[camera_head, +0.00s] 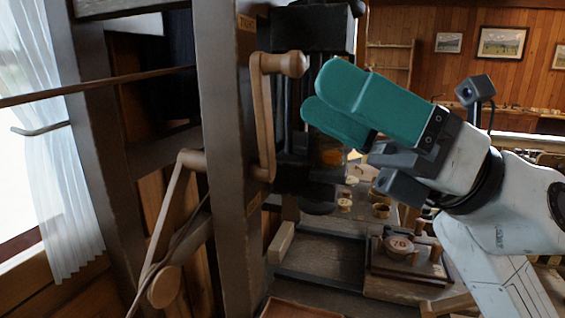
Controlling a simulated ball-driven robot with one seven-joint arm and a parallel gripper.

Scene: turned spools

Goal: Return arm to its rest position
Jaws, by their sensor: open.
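My gripper (322,101) has two thick teal fingers and sits in the upper middle of the head view. The fingers point to the upper left and are apart at their tips, with nothing visible between them. My white arm comes in from the right side. The upper fingertip is close to the wooden knob (291,64) of a crank handle (262,120). A small gap shows between the knob and the finger. The far side of the fingers is hidden.
A dark wooden post (225,150) carries the crank. A dark press-like machine (313,30) stands behind the gripper. A curtained window (50,130) is at the left.

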